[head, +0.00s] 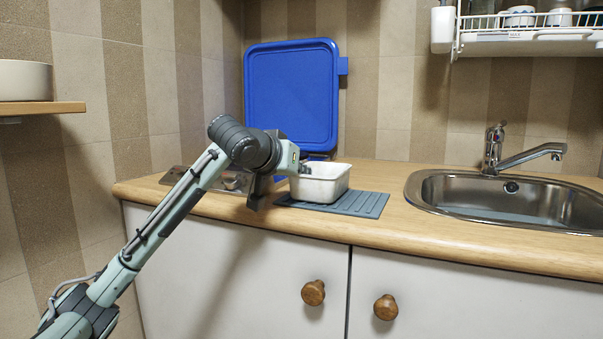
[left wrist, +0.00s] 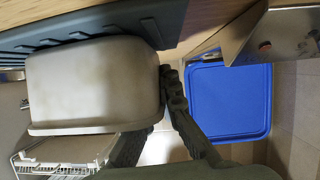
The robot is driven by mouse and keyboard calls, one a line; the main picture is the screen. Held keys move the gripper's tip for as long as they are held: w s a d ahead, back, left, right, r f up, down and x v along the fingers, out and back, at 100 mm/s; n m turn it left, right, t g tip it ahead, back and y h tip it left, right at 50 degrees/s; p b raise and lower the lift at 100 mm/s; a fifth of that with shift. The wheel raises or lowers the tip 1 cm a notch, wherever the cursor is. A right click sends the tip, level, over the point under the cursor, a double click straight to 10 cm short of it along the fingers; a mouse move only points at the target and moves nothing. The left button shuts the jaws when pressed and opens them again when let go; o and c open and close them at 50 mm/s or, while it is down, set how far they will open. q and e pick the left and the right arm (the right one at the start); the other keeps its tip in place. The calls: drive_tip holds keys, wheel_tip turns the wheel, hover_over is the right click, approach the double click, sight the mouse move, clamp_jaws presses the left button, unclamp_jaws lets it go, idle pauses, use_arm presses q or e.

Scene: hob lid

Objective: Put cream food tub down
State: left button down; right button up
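The cream food tub (head: 322,184) is upright at the grey ribbed mat (head: 372,205) on the wooden counter. I cannot tell whether its base rests on the mat or hangs just above it. My left gripper (head: 301,170) is at the tub's left end. In the left wrist view the tub (left wrist: 92,85) fills the left side, with the dark mat (left wrist: 75,33) along its base. There my left gripper (left wrist: 160,108) has one finger outside the tub's end wall and the other partly hidden behind its rim, so it pinches the wall. My right gripper is not in view.
A blue panel (head: 292,95) leans on the back wall behind the tub. A steel hob (head: 232,181) lies left of the mat, partly behind my arm. The sink (head: 510,197) with its tap (head: 530,153) is at the right. Bare counter (head: 395,178) lies between mat and sink.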

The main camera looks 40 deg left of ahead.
use_arm(q)
drive_tip(key=c, duration=1.7)
unclamp_jaws()
drive_tip(key=shift+r, duration=0.15)
drive_tip(key=v, duration=1.2)
